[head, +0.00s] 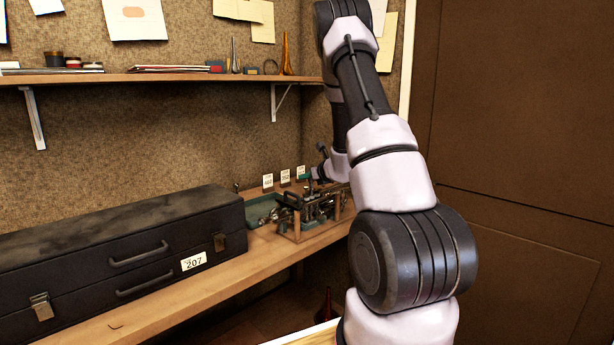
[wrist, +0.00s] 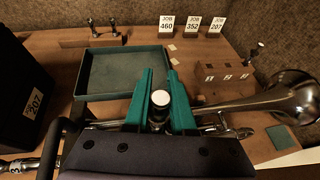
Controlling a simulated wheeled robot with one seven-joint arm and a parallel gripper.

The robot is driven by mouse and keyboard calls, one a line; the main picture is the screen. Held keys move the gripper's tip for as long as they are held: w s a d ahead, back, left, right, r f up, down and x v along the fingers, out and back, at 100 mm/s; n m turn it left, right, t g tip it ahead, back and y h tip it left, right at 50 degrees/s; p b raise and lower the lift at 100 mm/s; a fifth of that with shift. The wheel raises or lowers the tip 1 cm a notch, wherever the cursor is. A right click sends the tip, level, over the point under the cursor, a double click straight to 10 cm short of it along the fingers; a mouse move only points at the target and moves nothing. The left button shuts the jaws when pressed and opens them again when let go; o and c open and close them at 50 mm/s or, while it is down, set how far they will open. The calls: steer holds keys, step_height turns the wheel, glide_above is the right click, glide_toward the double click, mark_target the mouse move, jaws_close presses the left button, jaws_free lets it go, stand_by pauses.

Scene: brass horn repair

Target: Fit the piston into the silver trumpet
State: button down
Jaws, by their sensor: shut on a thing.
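In the wrist view, the teal fingers of my gripper (wrist: 158,105) are shut on the piston (wrist: 160,98), whose pale round top shows between them. The silver trumpet (wrist: 290,98) lies across the bench below, with its bell at the right and its tubing passing behind and under my fingers. The piston's lower end is hidden, so I cannot tell whether it is inside a valve casing. In the head view, the trumpet (head: 322,210) is small, in a wooden stand, and my gripper (head: 306,176) is above it, partly hidden by my arm.
A green-lined tray (wrist: 88,85) lies left of my fingers. Job cards 460 (wrist: 166,24), 352 (wrist: 192,24) and 207 (wrist: 217,24) stand behind. A wooden block with holes (wrist: 215,78) is at right. A black case (head: 120,250) labelled 207 fills the bench's left.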

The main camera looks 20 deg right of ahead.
steer(key=shift+f, duration=1.45)
steer(key=shift+r, duration=0.15)
step_height(320, 180, up, 7)
steer(key=shift+r, duration=0.15)
stand_by(1.2)
steer(key=shift+f, duration=3.8)
stand_by(0.7)
steer(key=c, duration=0.7)
jaws_free()
